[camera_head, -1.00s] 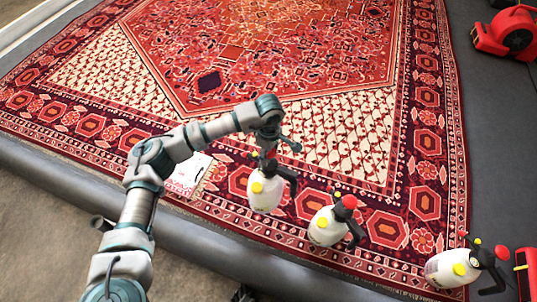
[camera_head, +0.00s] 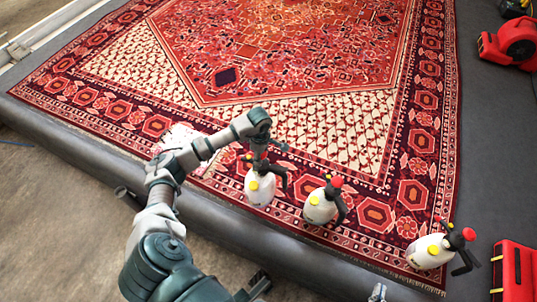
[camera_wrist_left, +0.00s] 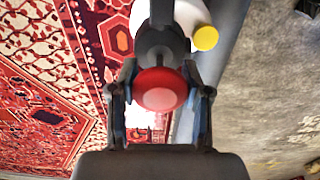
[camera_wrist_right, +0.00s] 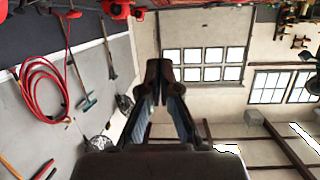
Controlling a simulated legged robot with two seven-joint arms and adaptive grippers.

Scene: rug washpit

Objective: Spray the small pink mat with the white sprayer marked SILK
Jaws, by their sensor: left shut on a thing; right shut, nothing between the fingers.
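My left gripper (camera_head: 258,148) is shut on the head of a white sprayer (camera_head: 260,187) with a yellow cap and dark handle. The sprayer is upright at the rug's front border; I cannot tell whether it touches the rug. In the left wrist view its red knob (camera_wrist_left: 160,90) sits between the fingers. A pale pink-white mat (camera_head: 180,137) lies at the rug's front edge, partly hidden by my left arm. Two similar sprayers stand to the right, a middle one (camera_head: 320,206) and a far right one (camera_head: 429,251). No label is readable. My right gripper (camera_wrist_right: 160,84) is shut and empty.
A large red patterned rug (camera_head: 330,125) covers most of the grey floor. A red blower (camera_head: 510,42) stands at the back right and a red case (camera_head: 514,272) at the front right. A red hose (camera_wrist_right: 42,88) and long-handled tools show in the right wrist view.

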